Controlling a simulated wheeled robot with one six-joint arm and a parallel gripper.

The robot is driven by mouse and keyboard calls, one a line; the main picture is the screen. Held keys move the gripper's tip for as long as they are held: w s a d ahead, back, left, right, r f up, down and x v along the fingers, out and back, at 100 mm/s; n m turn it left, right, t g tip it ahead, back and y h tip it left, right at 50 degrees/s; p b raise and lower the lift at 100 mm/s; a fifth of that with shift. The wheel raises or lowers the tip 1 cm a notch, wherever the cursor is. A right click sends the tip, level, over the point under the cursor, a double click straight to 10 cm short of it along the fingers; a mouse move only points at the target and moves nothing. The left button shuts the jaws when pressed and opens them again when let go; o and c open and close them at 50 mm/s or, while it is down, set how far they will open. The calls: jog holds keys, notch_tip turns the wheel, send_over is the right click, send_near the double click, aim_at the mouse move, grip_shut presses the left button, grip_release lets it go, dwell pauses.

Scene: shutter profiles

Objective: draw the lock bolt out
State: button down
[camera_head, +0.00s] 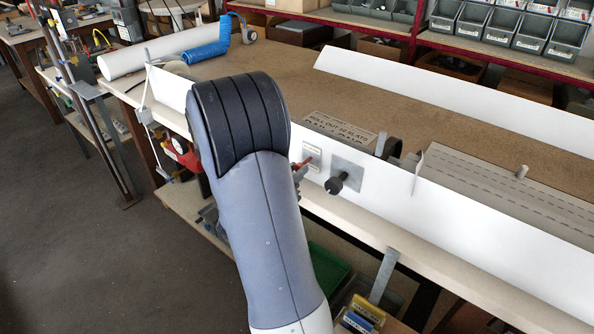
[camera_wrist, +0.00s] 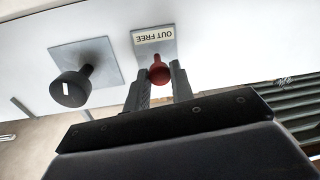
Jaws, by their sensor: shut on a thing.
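The lock bolt has a red knob (camera_wrist: 159,71) on a small grey plate, whose label reads "OUT FREE" upside down in the wrist view. My gripper (camera_wrist: 160,78) has one finger on each side of the red knob and is shut on it. In the head view the red bolt (camera_head: 303,163) shows beside its labelled plate (camera_head: 313,157) on the white front panel (camera_head: 420,212). My arm hides most of my gripper there. How far the bolt stands out of the plate is hard to tell.
A black knob (camera_head: 335,185) on a square grey plate sticks out of the panel just right of the bolt; it is also in the wrist view (camera_wrist: 70,88). Behind the panel, a slatted shutter piece (camera_head: 500,185) lies on the bench (camera_head: 270,62). A green crate (camera_head: 327,268) sits below.

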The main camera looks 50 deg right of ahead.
jog(key=c, duration=1.2)
grip_release()
jog(key=shift+a, duration=0.1)
jog(key=shift+c, duration=0.2)
jog(key=s+a, duration=0.1)
jog(key=a, duration=0.9)
jog(key=shift+s+a+b, duration=0.3)
jog(key=shift+s+b, duration=0.1)
jog(key=shift+d, duration=0.1)
jog(key=d, duration=0.4)
jog(key=w+d, duration=0.1)
jog(key=d, duration=0.3)
jog(key=w+d+p, duration=0.1)
jog(key=d, duration=0.2)
jog(key=shift+d, duration=0.4)
jog(key=shift+a, duration=0.15)
